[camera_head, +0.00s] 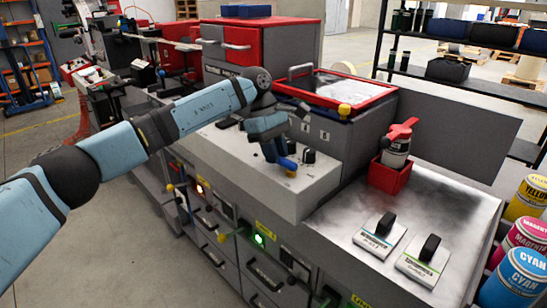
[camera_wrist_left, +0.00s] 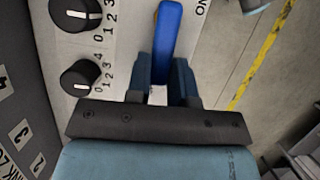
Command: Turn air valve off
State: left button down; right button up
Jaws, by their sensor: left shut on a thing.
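The blue lever of the air valve (camera_head: 288,163) sits on the grey machine's top panel, with a small yellow part at its end. In the left wrist view the blue lever (camera_wrist_left: 167,35) reaches up between the finger ends, beside the letters "NO". My left gripper (camera_head: 277,150) comes down on the lever from above and is shut on it. The fingers (camera_wrist_left: 165,85) show on either side of its lower part in the wrist view, and hide part of it. The valve's base is hard to see. My right gripper is not in view.
Black numbered knobs (camera_wrist_left: 82,78) stand close beside my left gripper. A red-rimmed bin (camera_head: 335,90) rises behind the panel. A red holder with a bottle (camera_head: 397,150) and two black-handled plates (camera_head: 380,235) are on the right worktop. Ink cans (camera_head: 515,275) stand far right.

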pick_arm(q)
jog(key=shift+w+d+m, duration=0.1)
jog(key=shift+m, duration=0.2)
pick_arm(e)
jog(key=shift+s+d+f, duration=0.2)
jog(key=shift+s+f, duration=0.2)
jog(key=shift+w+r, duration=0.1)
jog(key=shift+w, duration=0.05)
pick_arm(q)
jog(key=c, duration=1)
grip_release()
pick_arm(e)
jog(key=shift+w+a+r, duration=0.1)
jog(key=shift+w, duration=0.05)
pick_arm(q)
jog(key=v, duration=1.4)
jog(key=shift+d, duration=0.15)
